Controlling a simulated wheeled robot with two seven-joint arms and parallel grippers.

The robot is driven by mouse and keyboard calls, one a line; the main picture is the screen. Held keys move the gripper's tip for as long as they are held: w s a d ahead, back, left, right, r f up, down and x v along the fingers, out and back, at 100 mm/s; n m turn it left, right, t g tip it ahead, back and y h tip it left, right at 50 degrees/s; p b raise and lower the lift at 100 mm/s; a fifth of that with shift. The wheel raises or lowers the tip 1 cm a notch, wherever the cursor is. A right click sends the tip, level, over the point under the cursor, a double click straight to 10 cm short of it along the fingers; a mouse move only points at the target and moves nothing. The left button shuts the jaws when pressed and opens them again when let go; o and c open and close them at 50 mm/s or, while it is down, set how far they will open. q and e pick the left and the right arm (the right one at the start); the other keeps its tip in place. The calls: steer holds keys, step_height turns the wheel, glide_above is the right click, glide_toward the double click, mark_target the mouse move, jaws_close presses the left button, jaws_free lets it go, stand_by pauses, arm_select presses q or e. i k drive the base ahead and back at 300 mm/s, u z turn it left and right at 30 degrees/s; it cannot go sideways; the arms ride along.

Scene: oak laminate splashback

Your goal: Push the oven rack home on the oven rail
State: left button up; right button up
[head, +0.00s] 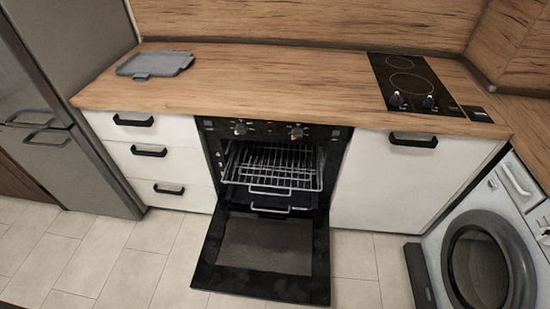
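The oven (272,131) is built into the counter run at the centre of the head view, with its black door (264,247) folded down open. A silver wire oven rack (272,180) sits in the upper part of the cavity. Its front edge and handle appear to stick out a little past the oven front. A second handle or tray edge (270,208) shows just below it. The side rails inside the cavity are too dark and small to make out. Neither my left nor my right gripper is in view.
A grey tray or board (155,65) lies on the wooden worktop (270,88) at the left. A black hob (415,82) with knobs is at the right. A fridge (62,105) stands left, a washing machine (480,262) right. The tiled floor before the open door looks clear.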

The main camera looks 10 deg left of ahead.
mark_target(321, 171)
steer(key=z, duration=1.5)
steer(key=k, duration=0.7)
steer(key=u, duration=1.5)
